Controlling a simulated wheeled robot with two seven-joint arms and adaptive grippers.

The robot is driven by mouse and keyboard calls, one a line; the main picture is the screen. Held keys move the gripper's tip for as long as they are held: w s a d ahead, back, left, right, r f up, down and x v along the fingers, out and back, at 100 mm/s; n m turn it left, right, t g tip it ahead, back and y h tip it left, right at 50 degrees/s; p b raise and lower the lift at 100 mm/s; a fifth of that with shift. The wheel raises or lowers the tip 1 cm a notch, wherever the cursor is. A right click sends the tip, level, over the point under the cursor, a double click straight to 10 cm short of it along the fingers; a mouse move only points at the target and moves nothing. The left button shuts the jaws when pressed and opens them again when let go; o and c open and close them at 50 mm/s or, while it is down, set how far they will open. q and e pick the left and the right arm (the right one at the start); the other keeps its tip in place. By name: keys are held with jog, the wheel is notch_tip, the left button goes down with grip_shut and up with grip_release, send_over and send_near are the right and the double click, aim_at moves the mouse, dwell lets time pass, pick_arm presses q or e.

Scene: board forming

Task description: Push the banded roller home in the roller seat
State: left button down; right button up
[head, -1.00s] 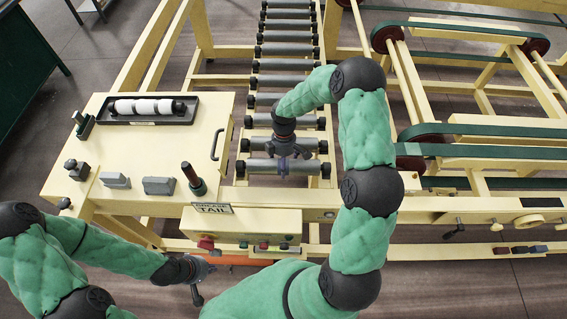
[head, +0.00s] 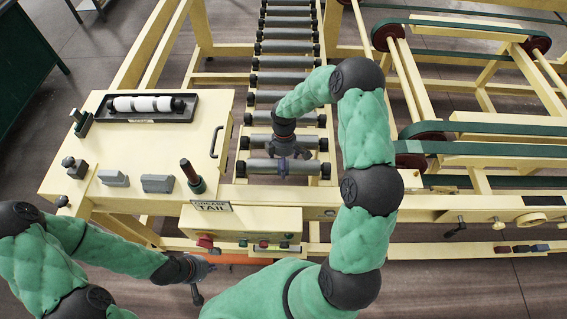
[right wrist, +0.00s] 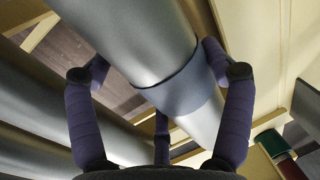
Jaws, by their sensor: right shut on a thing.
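The banded roller (head: 258,166) is the grey roller at the near end of the roller lane. In the right wrist view it runs diagonally, and its blue-grey band (right wrist: 188,92) lies between the fingers. My right gripper (head: 283,172) reaches down onto the middle of this roller and is shut around it; its purple fingers (right wrist: 150,80) show on both sides. How deep the roller's ends sit in the seat (head: 326,183) cannot be told. My left gripper (head: 204,280) hangs low at the left by the table's front, with its fingers spread and empty.
Several grey rollers (head: 286,78) fill the lane behind. A cream table at the left (head: 130,150) carries a black tray (head: 180,118) with a white roller (head: 145,104) and a dark upright handle (head: 192,177). Green belts (head: 490,150) lie to the right. A control box (head: 240,225) is in front.

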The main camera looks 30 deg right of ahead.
jog(key=shift+f+b, duration=0.4)
jog(key=shift+f, duration=0.15)
jog(key=o, duration=1.5)
jog(key=shift+o, duration=0.5)
jog(key=shift+s+f, duration=0.1)
jog(key=v, duration=1.2)
jog(key=shift+r, duration=0.2)
